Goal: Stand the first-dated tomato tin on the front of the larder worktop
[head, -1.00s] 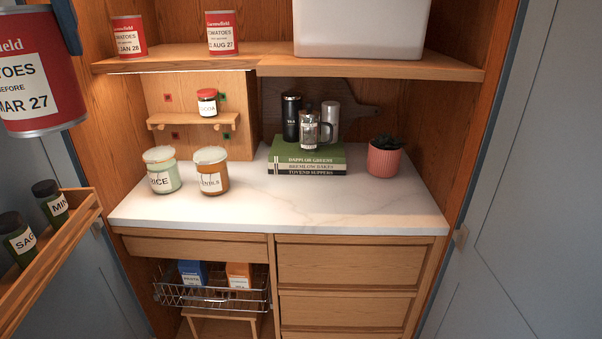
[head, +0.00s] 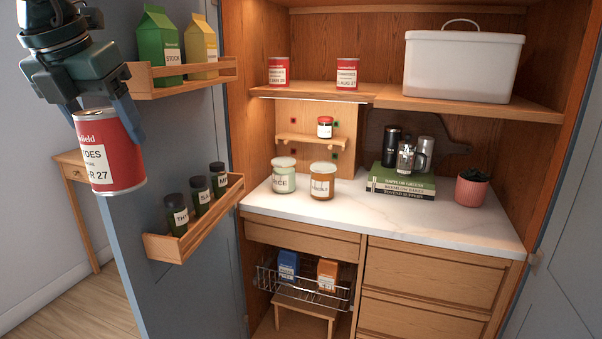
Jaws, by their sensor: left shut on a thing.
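My left gripper (head: 103,113) is shut on a red and white tomato tin (head: 112,160). It holds the tin upright but slightly tilted in the picture, in the air in front of the open left door, left of the worktop. Its label now reads "AR 27"; the earlier frame shows MAR 27. Two similar tins stand on the upper shelf: one at left (head: 279,71), dated JAN 28, and one to its right (head: 347,73), dated AUG 27. The white marble worktop (head: 400,225) has a bare front strip. My right gripper is not in view.
On the worktop stand a rice jar (head: 284,176), a lentils jar (head: 322,181), books (head: 401,182) with a press and flasks, and a pink pot (head: 471,188). Door racks hold spice jars (head: 199,195) and cartons (head: 160,45). A wire basket (head: 305,290) is below.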

